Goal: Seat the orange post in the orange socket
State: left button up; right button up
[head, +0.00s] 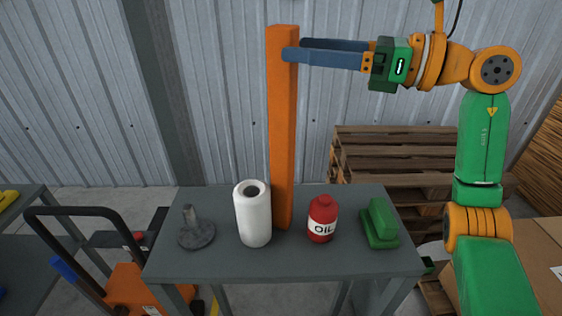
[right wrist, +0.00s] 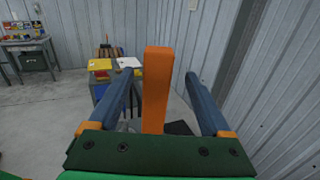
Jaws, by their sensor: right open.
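The tall orange post (head: 283,130) stands roughly upright, its lower end at the grey table's surface between the white roll and the red oil bottle. My right gripper (head: 293,49) is open near the post's top, one blue finger crossing in front of it. In the right wrist view the post (right wrist: 157,90) stands between the two spread fingers of the right gripper (right wrist: 160,76), with a gap on each side. I cannot make out an orange socket; the foot of the post is partly hidden by the roll. My left gripper is not in view.
The grey table (head: 210,262) also holds a dark round-based part (head: 197,232), a white roll (head: 254,215), a red oil bottle (head: 322,220) and a green block-like item (head: 380,224). Wooden pallets (head: 390,160) are stacked behind right. An orange pallet truck (head: 150,285) stands at the left.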

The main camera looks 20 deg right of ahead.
aim_at(277, 55)
notch_tip(277, 55, down, 3)
jog(key=shift+w+r+b, duration=0.1)
jog(key=shift+r+b, duration=0.1)
jog(key=shift+b, duration=0.45)
jog(key=shift+w+a+r+p, duration=0.15)
jog(key=shift+w+a+p, duration=0.05)
jog(key=shift+w+p, duration=0.1)
jog(key=a+p, duration=0.1)
jog(key=w+a+r+p, duration=0.1)
jog(key=w+a+p, duration=0.1)
jog(key=shift+a+r+p, duration=0.15)
jog(key=shift+a+p, duration=0.2)
jog(key=shift+a, duration=0.05)
jog(key=shift+w+a+f, duration=0.25)
jog(key=shift+w+a, duration=0.15)
jog(key=shift+a, duration=0.1)
jog(key=shift+w+a+f, duration=0.2)
jog(key=shift+w+a, duration=0.15)
jog(key=shift+a, duration=0.1)
jog(key=shift+d, duration=0.15)
jog(key=c, duration=0.6)
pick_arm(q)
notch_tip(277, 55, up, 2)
pick_arm(e)
grip_shut()
